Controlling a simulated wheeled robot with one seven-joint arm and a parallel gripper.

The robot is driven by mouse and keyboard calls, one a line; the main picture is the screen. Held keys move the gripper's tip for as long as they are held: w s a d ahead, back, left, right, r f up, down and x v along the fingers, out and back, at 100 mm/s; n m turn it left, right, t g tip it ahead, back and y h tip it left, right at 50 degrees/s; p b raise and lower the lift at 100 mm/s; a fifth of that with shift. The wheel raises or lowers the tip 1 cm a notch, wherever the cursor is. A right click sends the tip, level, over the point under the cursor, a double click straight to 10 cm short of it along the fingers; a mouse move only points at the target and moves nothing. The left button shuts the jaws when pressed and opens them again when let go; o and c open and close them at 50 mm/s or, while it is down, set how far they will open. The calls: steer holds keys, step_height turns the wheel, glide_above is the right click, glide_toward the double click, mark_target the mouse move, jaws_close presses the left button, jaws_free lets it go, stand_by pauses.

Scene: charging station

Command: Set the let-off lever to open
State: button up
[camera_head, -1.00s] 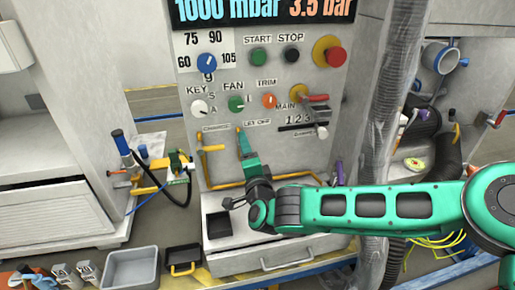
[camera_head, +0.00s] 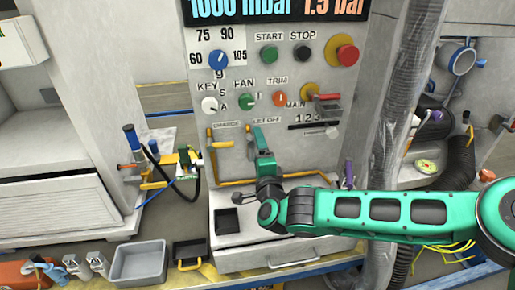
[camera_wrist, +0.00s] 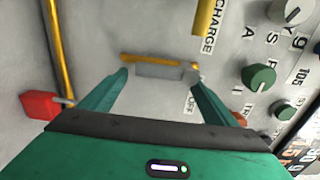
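The let-off lever (camera_wrist: 158,60) is a yellow bar with a grey part beside it in the wrist view. It lies between my gripper's two green fingertips (camera_wrist: 159,73), one near each end of the bar; contact cannot be told. My gripper is open. The white label (camera_wrist: 188,103), with "OFF" readable, is beside the right finger. In the head view my gripper (camera_head: 262,145) is at the panel just below the "LET OFF" label (camera_head: 267,121) and hides most of the lever.
The yellow charge lever (camera_head: 210,140) is just left of my gripper. Knobs, including the green fan knob (camera_head: 246,99), sit above. A yellow rail (camera_wrist: 60,50) and red block (camera_wrist: 40,105) are at the wrist view's left. The display (camera_head: 275,9) reads 1000 mbar and 1.5 bar.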

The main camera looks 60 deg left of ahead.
steer(key=shift+s+a+r, duration=0.1)
steer(key=shift+s+r, duration=0.05)
steer(key=shift+s, duration=0.25)
steer(key=shift+s, duration=0.1)
steer(key=v, duration=1)
steer(key=shift+d, duration=0.4)
steer(key=shift+w, duration=0.2)
